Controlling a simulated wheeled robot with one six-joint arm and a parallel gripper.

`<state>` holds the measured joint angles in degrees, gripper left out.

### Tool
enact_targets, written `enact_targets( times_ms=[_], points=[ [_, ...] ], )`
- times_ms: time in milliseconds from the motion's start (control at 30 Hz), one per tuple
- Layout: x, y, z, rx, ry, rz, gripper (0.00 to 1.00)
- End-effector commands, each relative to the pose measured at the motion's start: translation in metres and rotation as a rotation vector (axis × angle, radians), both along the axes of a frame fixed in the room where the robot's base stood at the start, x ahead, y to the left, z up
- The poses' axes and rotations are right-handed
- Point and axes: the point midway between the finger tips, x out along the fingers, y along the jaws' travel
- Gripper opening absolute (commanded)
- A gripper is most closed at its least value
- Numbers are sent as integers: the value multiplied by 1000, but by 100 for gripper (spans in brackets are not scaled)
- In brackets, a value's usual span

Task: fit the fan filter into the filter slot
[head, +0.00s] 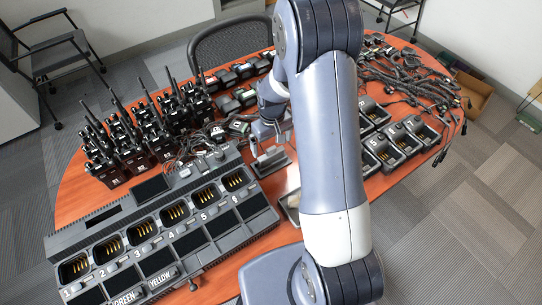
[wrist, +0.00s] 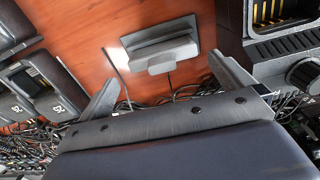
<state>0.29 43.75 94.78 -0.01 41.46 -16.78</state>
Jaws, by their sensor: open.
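My gripper (wrist: 162,70) is open and empty in the wrist view, its fingers spread wide apart. A grey piece with a small tab (wrist: 165,55), which looks like the fan filter, sits in a flat grey holder (wrist: 190,27) on the table, just beyond and between the fingertips, not touched. In the head view the holder (head: 272,163) lies below my gripper (head: 267,140), right of the large charger. The filter slot is not clear; a dark narrow recess (head: 103,217) shows along the back edge of the numbered charger (head: 200,225).
Several radios (head: 125,140) stand left of the gripper. Tangled cables (head: 205,138) lie close by, also under the gripper. Small chargers (head: 400,140) and more cables (head: 410,75) are at right. Bare wood (wrist: 85,35) surrounds the holder. My arm hides the middle.

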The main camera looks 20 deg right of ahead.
Motion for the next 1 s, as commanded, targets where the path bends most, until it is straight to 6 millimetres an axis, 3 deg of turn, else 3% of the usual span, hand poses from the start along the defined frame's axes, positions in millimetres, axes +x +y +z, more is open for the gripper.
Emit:
enact_targets(
  times_ms=[333, 667, 1000],
  points=[
    [0, 3, -39, 0, 2, 0, 100],
    [1, 3, -44, 0, -1, 0, 100],
    [1, 3, -43, 0, 0, 0, 72]
  ],
)
